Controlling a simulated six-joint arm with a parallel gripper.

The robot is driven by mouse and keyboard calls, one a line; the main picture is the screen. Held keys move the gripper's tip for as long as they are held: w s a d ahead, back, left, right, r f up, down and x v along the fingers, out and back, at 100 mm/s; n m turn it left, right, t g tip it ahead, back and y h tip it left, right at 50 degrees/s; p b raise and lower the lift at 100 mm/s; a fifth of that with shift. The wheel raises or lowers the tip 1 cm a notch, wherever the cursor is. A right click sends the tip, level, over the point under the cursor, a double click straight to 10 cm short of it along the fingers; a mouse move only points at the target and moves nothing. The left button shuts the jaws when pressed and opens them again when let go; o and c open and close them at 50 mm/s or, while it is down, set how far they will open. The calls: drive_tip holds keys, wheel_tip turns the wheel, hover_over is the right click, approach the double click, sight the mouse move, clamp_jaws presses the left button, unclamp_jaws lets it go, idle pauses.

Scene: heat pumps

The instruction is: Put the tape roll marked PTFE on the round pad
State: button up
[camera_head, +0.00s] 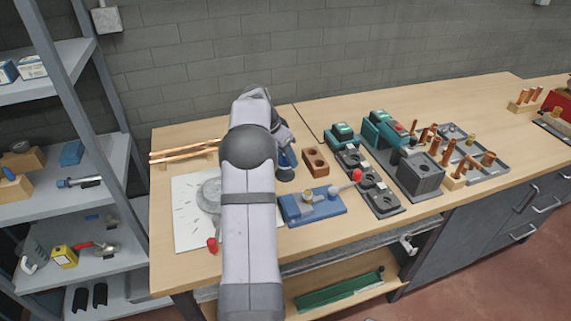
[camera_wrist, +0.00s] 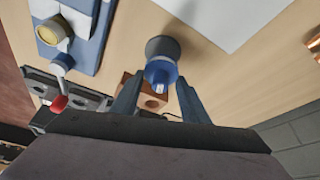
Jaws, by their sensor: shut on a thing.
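My gripper (camera_wrist: 161,82) is shut on a small blue roll (camera_wrist: 159,70), which sits between the two fingertips. A white mark shows on the roll, but I cannot read it. A dark grey round piece (camera_wrist: 162,46), which looks like the round pad, lies just beyond the roll in the wrist view. It also shows in the head view (camera_head: 285,175), directly below the blue roll (camera_head: 287,159). I cannot tell whether roll and pad touch. In the head view my arm hides part of the bench, and the fingertips are hard to make out.
A brown block with holes (camera_head: 315,160) and a blue fixture with a red-knobbed lever (camera_head: 313,206) stand close to the right. A white sheet (camera_head: 186,228) with a grey disc (camera_head: 208,194) lies left. Copper pipes (camera_head: 185,151) lie behind it. Dark green-topped tools (camera_head: 382,130) stand farther right.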

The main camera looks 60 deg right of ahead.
sight(284, 162)
drive_tip(key=shift+f+p, duration=0.4)
drive_tip(key=shift+f, duration=1.45)
drive_tip(key=shift+f, duration=0.15)
drive_tip(key=o, duration=0.8)
drive_tip(key=shift+o, duration=0.2)
drive_tip(key=shift+r, duration=0.25)
drive_tip(key=b+v, duration=0.2)
drive_tip(key=v, duration=0.9)
drive_tip(key=shift+w+a+r, duration=0.15)
drive_tip(key=shift+a+r, duration=0.1)
drive_tip(key=shift+r, duration=0.1)
drive_tip(key=shift+a, duration=0.1)
